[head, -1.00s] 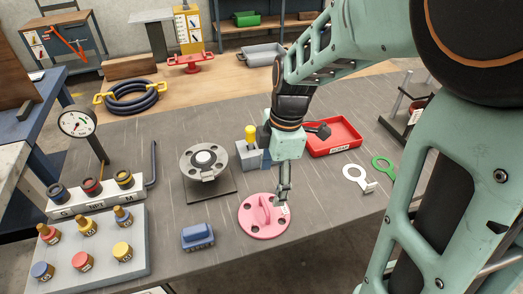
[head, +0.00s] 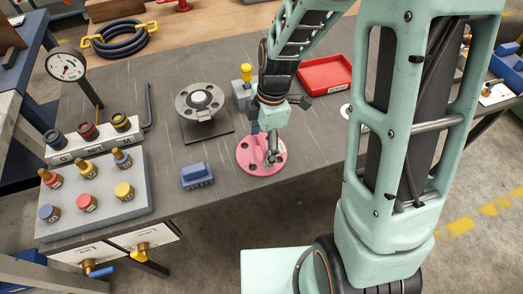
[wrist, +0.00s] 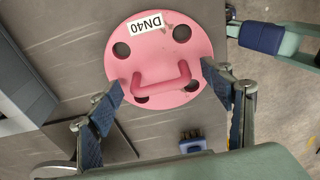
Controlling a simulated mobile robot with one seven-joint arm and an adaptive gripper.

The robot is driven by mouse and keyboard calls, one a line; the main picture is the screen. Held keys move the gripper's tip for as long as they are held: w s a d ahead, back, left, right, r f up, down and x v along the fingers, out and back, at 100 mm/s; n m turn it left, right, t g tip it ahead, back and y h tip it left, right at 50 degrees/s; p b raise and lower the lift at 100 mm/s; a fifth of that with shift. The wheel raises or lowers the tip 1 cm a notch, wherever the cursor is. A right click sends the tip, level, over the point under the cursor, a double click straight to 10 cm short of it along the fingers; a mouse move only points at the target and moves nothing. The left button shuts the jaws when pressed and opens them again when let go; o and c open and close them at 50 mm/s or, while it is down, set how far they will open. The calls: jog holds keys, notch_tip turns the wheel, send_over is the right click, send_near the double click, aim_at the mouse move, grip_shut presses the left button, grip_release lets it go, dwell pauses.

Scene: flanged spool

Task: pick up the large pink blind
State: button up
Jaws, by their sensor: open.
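The large pink blind (head: 250,158) is a round disc with bolt holes and a raised bar handle, lying flat on the grey bench. In the wrist view the pink blind (wrist: 155,50) carries a white DN40 label, and its handle faces my gripper. My gripper (head: 272,150) is over the blind near its handle. In the wrist view my gripper (wrist: 165,85) is open, its blue-padded fingers on either side of the handle and near the disc's lower edge. I cannot tell whether the fingers touch the disc. My gripper hides part of the blind in the head view.
A flanged spool (head: 201,103) stands on a dark plate behind the blind. A blue block (head: 196,176) lies to its left, and a red tray (head: 325,73) is behind right. A grey rack of colored plugs (head: 95,190) fills the front left. Bare bench lies between them.

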jog(key=shift+f, duration=0.3)
jog(key=shift+c, duration=0.4)
jog(key=c, duration=1.5)
jog(key=shift+r, duration=0.1)
jog(key=shift+c, duration=0.4)
jog(key=shift+w+r, duration=0.1)
